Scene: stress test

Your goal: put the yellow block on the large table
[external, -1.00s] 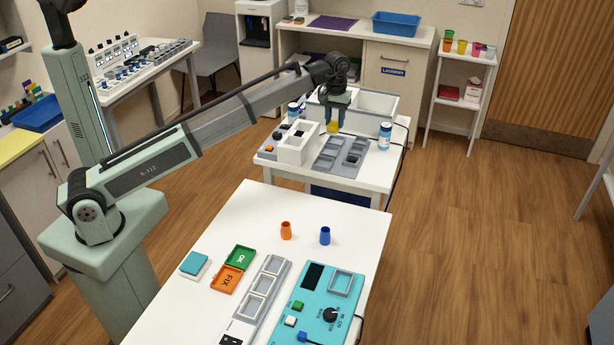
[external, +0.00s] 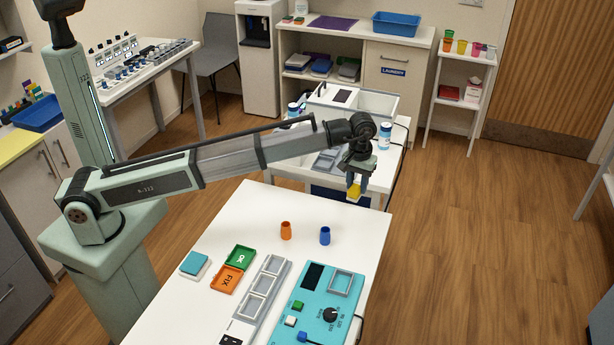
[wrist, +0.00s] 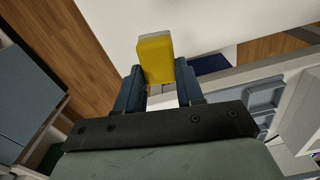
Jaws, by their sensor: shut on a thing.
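The yellow block (external: 353,192) is held between the fingers of my gripper (external: 356,184), which is shut on it. In the wrist view the block (wrist: 157,60) sits between the two dark fingertips (wrist: 160,85), with a grey end on it. In the external view the gripper and block hang over or near the far right part of the large white table (external: 255,212). The block's exact height above the tabletop is hard to tell.
An orange cup (external: 286,231) and a blue cup (external: 325,236) stand on the large table. Nearer are a turquoise control panel (external: 287,309), a grey tray strip (external: 258,297) and green and orange trays (external: 227,281). The table's far part is bare. A smaller white table (external: 378,178) stands behind.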

